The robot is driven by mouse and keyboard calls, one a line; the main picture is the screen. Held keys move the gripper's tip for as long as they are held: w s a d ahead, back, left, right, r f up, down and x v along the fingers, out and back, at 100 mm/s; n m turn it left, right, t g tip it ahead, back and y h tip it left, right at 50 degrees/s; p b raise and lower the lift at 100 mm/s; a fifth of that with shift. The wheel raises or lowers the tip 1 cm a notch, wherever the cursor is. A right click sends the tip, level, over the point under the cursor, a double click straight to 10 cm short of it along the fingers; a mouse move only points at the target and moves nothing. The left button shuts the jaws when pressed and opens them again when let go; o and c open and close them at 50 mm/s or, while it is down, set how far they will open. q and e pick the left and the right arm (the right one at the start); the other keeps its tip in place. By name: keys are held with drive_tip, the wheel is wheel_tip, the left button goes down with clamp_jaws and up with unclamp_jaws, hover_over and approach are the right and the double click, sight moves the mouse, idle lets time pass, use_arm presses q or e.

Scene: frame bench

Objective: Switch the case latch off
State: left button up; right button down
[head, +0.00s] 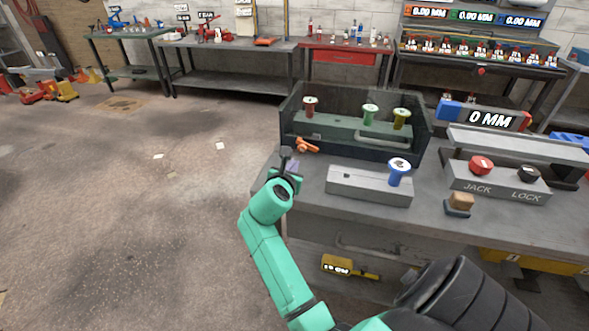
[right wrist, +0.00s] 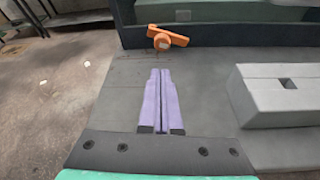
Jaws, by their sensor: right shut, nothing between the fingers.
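The case latch is an orange lever (head: 306,145) on the front of the dark see-through case (head: 362,150). In the right wrist view the orange latch (right wrist: 167,38) is at top centre, its arm slanting down to the right from upper left. My right gripper (head: 293,166), at the end of a green arm, is at the bench's left edge, just in front of the latch. Its purple fingers (right wrist: 160,100) are together and empty, pointing towards the latch, with a gap between. My left gripper is not in view.
A grey block (head: 368,186) with a blue spool-like piece (head: 398,172) stands right of my gripper. Beyond are the JACK and LOCK panel (head: 497,184) and a wooden-topped stamp (head: 460,203). The case holds red, green and yellow pegs. Bench surface before the latch is clear.

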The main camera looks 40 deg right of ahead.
sight(299, 158)
drive_tip(key=b+x, duration=0.1)
drive_tip(key=x, duration=0.1)
drive_tip(key=b+x, duration=0.4)
drive_tip(key=x, duration=0.1)
drive_tip(key=shift+a+f, duration=0.15)
drive_tip(key=shift+f, duration=0.15)
drive_tip(key=shift+w+d+r, duration=0.1)
drive_tip(key=shift+w+d, duration=0.05)
drive_tip(key=shift+d, duration=0.15)
drive_tip(key=shift+r, duration=0.1)
